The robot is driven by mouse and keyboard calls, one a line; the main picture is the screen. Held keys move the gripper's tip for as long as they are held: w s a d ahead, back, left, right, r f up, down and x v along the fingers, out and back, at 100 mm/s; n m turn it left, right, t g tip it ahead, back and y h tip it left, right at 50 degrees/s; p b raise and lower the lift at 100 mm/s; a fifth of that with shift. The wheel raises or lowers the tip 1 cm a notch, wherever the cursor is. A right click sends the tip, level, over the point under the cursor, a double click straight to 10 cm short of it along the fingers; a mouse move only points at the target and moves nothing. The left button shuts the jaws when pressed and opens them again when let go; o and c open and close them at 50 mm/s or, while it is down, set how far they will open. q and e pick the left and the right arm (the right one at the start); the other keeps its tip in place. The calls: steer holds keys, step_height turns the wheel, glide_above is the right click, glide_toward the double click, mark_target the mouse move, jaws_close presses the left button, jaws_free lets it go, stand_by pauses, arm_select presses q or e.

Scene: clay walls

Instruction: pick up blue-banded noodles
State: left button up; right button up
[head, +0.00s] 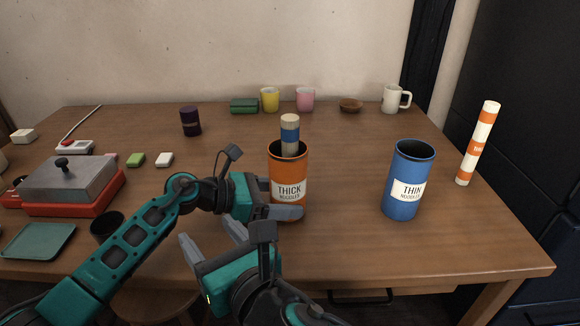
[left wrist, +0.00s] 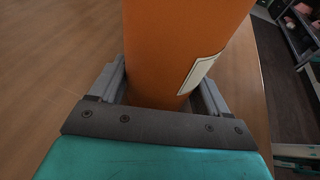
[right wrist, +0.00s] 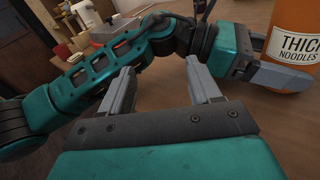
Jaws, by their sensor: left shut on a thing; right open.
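The blue-banded noodles (head: 290,133) stand upright in the orange canister (head: 288,165) labelled THICK NOODLES. Only their top and blue band show above its rim; the rest is hidden inside. My left gripper (head: 280,200) is shut around the lower part of this canister, which also fills the left wrist view (left wrist: 175,45). The canister stands upright at the table's middle. My right gripper (head: 210,235) is open and empty, in front and left of the canister. In the right wrist view, the canister (right wrist: 298,20) shows at the upper right, apart from the right fingers.
A blue THIN NOODLES canister (head: 404,180) stands to the right, and an orange-banded noodle bundle (head: 478,143) beyond it. My left arm crosses the table's left front. A grey-and-red appliance (head: 70,180), a teal tray (head: 38,241) and a dark cup (head: 106,226) are left. Mugs line the back.

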mark_target(291, 132)
steer(key=w+d+r+m+t+h, duration=0.4)
steer(key=w+d+r+m+h, duration=0.15)
steer(key=d+r+h, duration=0.45)
steer(key=shift+t+y, duration=0.3)
steer(key=shift+y, duration=0.3)
steer(key=w, duration=0.4)
steer(key=w+d+f, duration=0.1)
steer(key=w, duration=0.1)
steer(key=shift+w, duration=0.25)
steer(key=w, duration=0.4)
steer(key=shift+w+r, duration=0.25)
steer(key=shift+w, duration=0.75)
jaws_close()
